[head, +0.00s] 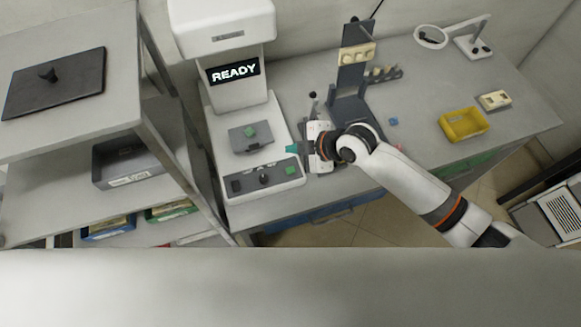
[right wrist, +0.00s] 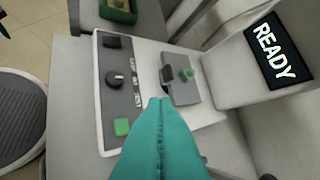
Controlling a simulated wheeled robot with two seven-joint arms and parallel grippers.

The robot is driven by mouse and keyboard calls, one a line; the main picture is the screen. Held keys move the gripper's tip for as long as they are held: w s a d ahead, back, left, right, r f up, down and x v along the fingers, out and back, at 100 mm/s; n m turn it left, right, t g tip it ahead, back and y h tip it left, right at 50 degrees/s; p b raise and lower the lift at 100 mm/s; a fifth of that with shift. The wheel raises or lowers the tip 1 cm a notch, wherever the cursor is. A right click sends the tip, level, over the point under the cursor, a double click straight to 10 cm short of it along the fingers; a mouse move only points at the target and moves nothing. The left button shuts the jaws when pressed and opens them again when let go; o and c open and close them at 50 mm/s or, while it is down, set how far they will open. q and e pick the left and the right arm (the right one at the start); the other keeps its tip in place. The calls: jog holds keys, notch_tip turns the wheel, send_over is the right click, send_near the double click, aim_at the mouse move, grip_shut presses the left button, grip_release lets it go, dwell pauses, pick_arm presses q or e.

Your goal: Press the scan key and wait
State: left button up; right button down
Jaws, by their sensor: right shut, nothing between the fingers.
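The white scanner machine (head: 262,185) stands on the bench, and its screen (head: 234,71) reads READY. Its front panel has a green key (head: 290,170), a dark knob and a dark square key. The green key (right wrist: 122,127) also shows in the right wrist view, just left of my right gripper (right wrist: 160,102). My right gripper (head: 292,149) is shut and empty, its teal fingertips above the right side of the machine's base, apart from the green key. A grey plate with a green piece (head: 250,132) lies on the machine's bed. My left gripper is not in view.
A grey shelf unit (head: 150,113) with bins stands left of the machine. A dark upright rack (head: 350,80), a yellow tray (head: 463,123), a small blue block (head: 393,121) and a ring lamp (head: 431,37) stand on the bench to the right.

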jog(key=shift+f, duration=0.1)
jog(key=b, duration=0.7)
send_over(287, 168)
jog(key=s+d, duration=0.1)
jog(key=d, duration=0.1)
notch_tip(287, 168, down, 8)
jog(key=shift+s+d+r, duration=0.1)
jog(key=shift+s+r, duration=0.05)
jog(key=shift+r, duration=0.1)
jog(key=shift+f, duration=0.6)
jog(key=shift+b, duration=0.35)
jog(key=shift+f, duration=0.4)
jog(key=shift+f+b, duration=0.45)
jog(key=shift+b, duration=0.05)
dwell(0.7)
dwell(0.3)
jog(key=shift+r+p, duration=0.8)
jog(key=shift+r, duration=0.1)
